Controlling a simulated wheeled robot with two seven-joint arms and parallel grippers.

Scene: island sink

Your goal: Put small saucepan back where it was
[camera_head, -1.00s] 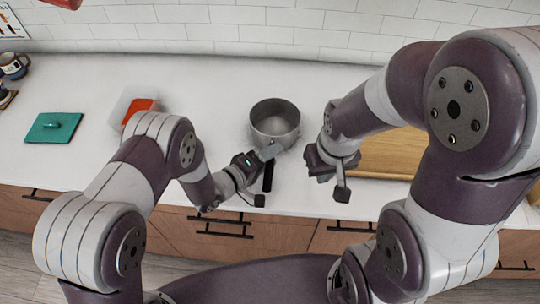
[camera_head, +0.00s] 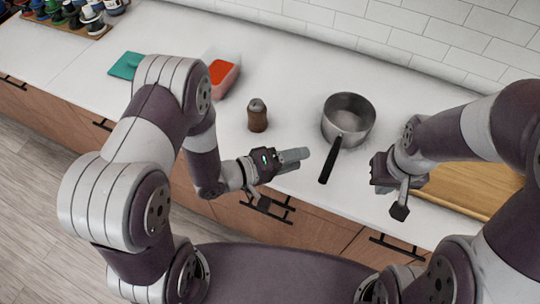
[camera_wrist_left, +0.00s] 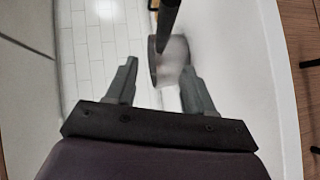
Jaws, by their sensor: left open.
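The small grey metal saucepan (camera_head: 347,121) stands upright on the white counter, its black handle (camera_head: 330,161) pointing toward my body. My left gripper (camera_head: 301,157) is just left of the handle, apart from it, and empty. In the left wrist view its two fingers (camera_wrist_left: 159,82) are spread, with the blurred saucepan (camera_wrist_left: 169,62) beyond them and its dark handle at the top. My right gripper (camera_head: 392,190) hovers to the right of the saucepan near the counter's front edge. Its finger gap is not clear.
A brown shaker (camera_head: 257,116) stands left of the saucepan. A container with red contents (camera_head: 220,74) and a teal lid (camera_head: 127,65) are farther left. A wooden board (camera_head: 470,188) lies to the right, partly under my right arm. Bottles (camera_head: 90,18) stand far left.

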